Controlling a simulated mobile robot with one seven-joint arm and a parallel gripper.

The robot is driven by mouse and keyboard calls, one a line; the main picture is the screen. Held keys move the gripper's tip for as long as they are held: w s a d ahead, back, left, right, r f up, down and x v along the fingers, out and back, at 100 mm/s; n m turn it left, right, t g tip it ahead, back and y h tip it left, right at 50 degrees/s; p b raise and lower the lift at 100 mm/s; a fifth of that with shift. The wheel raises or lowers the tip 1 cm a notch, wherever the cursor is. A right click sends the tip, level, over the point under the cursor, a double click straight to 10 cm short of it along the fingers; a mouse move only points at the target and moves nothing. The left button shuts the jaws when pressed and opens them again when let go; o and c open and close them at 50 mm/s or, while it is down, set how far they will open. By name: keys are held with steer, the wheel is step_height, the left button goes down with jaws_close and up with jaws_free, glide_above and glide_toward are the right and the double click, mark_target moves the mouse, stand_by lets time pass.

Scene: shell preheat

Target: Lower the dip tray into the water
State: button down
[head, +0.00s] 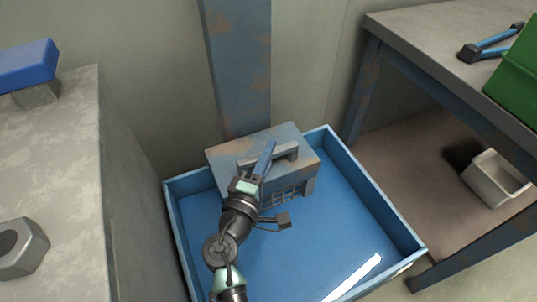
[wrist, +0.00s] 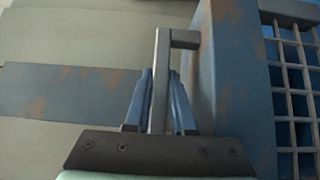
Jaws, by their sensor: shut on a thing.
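The dip tray (head: 235,157) is a worn grey box with a grid on one side and a bar handle on top. In the head view it is over the back part of a blue basin (head: 399,228) of water (head: 345,215). My gripper (head: 268,150) is shut on the handle. In the wrist view the two fingers of my gripper (wrist: 159,95) lie on both sides of the handle (wrist: 183,38), with the tray wall to the right. The tray hides part of the basin's back rim. I cannot tell whether its underside touches the water.
A rusty blue post (head: 238,70) stands behind the basin. A grey block (head: 60,160) with a large nut (head: 22,250) is at the left. At the right is a bench (head: 425,45) with a green box (head: 520,70); a white bin (head: 492,180) sits beneath.

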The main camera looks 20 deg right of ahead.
steer(key=shift+f, duration=0.45)
steer(key=c, duration=0.9)
jaws_free()
steer(key=shift+o, duration=0.7)
steer(key=shift+r, duration=0.1)
steer(key=p+v, duration=0.1)
steer(key=v, duration=0.6)
steer(key=shift+s+a, duration=0.2)
steer(key=shift+s, duration=0.05)
